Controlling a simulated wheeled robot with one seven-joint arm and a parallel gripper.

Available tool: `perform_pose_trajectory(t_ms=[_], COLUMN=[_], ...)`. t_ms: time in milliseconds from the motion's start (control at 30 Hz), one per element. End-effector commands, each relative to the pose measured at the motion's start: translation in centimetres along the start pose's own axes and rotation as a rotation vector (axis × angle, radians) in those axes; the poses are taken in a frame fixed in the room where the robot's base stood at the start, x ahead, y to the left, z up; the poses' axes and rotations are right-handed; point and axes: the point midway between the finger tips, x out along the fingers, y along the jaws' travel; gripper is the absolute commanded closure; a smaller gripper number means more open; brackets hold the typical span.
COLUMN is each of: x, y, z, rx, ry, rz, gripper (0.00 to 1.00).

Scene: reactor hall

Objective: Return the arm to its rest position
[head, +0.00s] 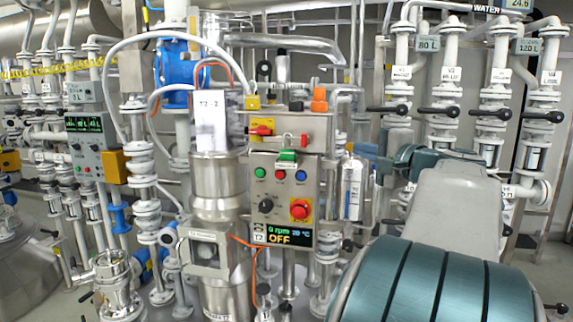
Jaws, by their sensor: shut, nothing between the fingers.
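My arm (440,215) reaches in from the lower right, with teal joints and a pale grey link. Its far end points left towards the control panel (285,200) of reactor T2. My gripper (357,149) is small at that far end, just right of the panel, shut and empty. Its fingers are partly hidden and hard to make out. I cannot tell its exact distance from the panel. The panel has green, red and blue buttons, a black knob, a red emergency button on yellow and a display reading 0 rpm, 20 °C, OFF.
A small labelled cylinder (352,188) stands right of the panel, near my arm. Valve pipes with black handles (438,112) line the right back. The steel T2 column (218,190) stands left of the panel. Another panel (86,140) is at far left.

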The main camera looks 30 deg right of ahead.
Motion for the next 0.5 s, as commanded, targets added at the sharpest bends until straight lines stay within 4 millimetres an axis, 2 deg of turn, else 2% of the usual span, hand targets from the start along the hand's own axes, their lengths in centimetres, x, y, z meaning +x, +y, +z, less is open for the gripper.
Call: perform_pose_trajectory(t_ms=[167,267,367,467,500], x=[0.0,0.7,2.2,3.3,3.5], y=[0.0,0.8,2.8,6.2,7.8], z=[0.1,1.4,5.1,10.8,13.3], rx=[0.0,-0.005,-0.028,-0.081,-0.112], ry=[-0.002,-0.028,-0.1,-0.212,-0.264], rz=[0.003,0.038,0.135,0.289,0.356], gripper=[1.0,1.0,1.0,1.0,1.0])
